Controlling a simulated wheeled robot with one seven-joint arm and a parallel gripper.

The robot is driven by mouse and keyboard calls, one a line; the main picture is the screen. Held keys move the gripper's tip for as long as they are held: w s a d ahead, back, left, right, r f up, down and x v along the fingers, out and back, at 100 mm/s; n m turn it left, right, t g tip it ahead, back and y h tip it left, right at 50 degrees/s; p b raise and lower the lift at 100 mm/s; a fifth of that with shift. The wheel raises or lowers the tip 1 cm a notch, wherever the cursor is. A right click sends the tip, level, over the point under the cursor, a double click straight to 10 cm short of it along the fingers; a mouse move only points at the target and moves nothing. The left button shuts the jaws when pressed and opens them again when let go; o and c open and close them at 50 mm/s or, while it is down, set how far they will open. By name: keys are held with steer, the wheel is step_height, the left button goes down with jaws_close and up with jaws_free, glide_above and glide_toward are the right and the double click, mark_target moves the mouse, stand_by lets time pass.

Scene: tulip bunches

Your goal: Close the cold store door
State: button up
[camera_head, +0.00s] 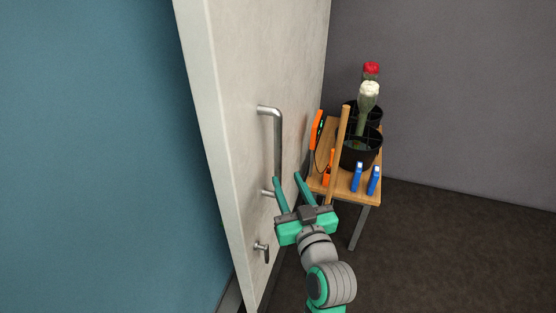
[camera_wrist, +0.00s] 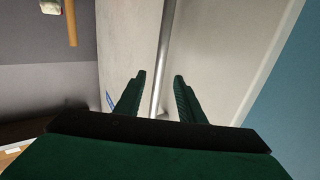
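The cold store door (camera_head: 240,110) is a pale panel standing ajar, with its near edge toward me and a blue wall to its left. A vertical metal bar handle (camera_head: 277,140) is fixed on its face. My gripper (camera_head: 287,178) is open at the lower part of the handle. In the wrist view the door (camera_wrist: 130,40) fills the middle, and the handle bar (camera_wrist: 164,60) runs down between the two spread fingers of my gripper (camera_wrist: 160,78). Neither finger clearly touches the bar. A small lever latch (camera_head: 263,252) sits lower on the door.
A wooden table (camera_head: 357,196) stands right of the door, close to my gripper. It holds black buckets (camera_head: 359,152), a white-topped bunch (camera_head: 369,92), a red flower (camera_head: 371,69), blue tools (camera_head: 357,177) and orange-handled tools (camera_head: 317,130). Dark floor (camera_head: 440,250) is clear at right.

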mark_target(279, 162)
steer(key=x, duration=0.9)
steer(key=shift+w+a+f, duration=0.1)
steer(key=shift+w+a, duration=0.05)
steer(key=shift+w, duration=0.25)
jaws_close()
